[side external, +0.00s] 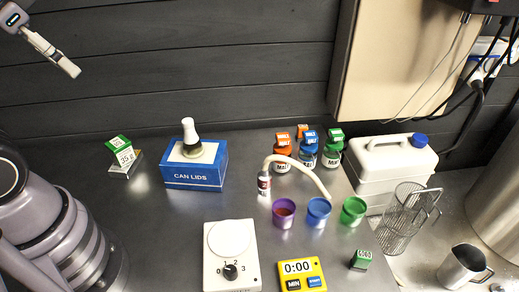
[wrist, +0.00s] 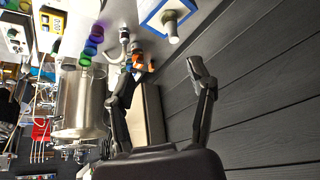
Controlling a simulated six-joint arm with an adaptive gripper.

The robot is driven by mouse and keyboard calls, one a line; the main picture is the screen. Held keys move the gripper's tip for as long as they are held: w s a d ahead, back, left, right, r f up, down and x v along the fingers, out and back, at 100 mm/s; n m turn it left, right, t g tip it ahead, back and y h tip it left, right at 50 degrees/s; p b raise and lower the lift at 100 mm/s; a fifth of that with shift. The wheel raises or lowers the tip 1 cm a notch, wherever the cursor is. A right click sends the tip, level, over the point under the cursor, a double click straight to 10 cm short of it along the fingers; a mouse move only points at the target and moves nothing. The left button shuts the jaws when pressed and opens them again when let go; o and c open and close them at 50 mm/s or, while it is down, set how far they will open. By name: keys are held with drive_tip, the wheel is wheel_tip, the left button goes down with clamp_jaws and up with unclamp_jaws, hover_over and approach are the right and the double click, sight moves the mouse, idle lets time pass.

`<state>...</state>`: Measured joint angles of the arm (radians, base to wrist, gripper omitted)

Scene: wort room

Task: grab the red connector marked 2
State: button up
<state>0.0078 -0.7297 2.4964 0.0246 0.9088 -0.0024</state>
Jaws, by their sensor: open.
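I cannot make out a red connector marked 2 in either view. In the wrist view a small red item (wrist: 41,131) shows at the far left, too small to identify. A white dial box (side external: 231,255) at the front carries the figures 0 to 3 around a black knob. My gripper (wrist: 165,68) is open and empty in the wrist view, its two fingers spread apart. In the side view only part of it shows at the top left, raised well above the table and apart from everything on it.
A blue CAN LIDS box (side external: 194,174) stands at the back. Orange, blue and green-lidded jars (side external: 331,148) stand right of it, with purple (side external: 284,213), blue and green cups in front. A yellow timer (side external: 297,275), white jug (side external: 392,168) and wire basket (side external: 403,218) stand nearby. The left-centre tabletop is clear.

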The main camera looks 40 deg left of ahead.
drive_tip(key=w+a+f+m+g+y, duration=0.5)
drive_tip(key=w+a+m+g+y, duration=0.1)
drive_tip(key=y, duration=0.1)
drive_tip(key=w+f+m+t+y, duration=0.1)
drive_tip(key=w+m+y, duration=0.4)
drive_tip(key=w, duration=0.2)
drive_tip(key=m+t+h, duration=0.8)
drive_tip(key=m+t, duration=0.9)
drive_tip(key=m, duration=0.5)
hover_over(263, 172)
drive_tip(key=v, duration=0.2)
wheel_tip(263, 172, down, 22)
wheel_tip(263, 172, down, 7)
drive_tip(key=shift+a+r, duration=0.1)
drive_tip(key=shift+r, duration=0.05)
drive_tip(key=shift+x, duration=1.2)
drive_tip(key=shift+w, duration=0.35)
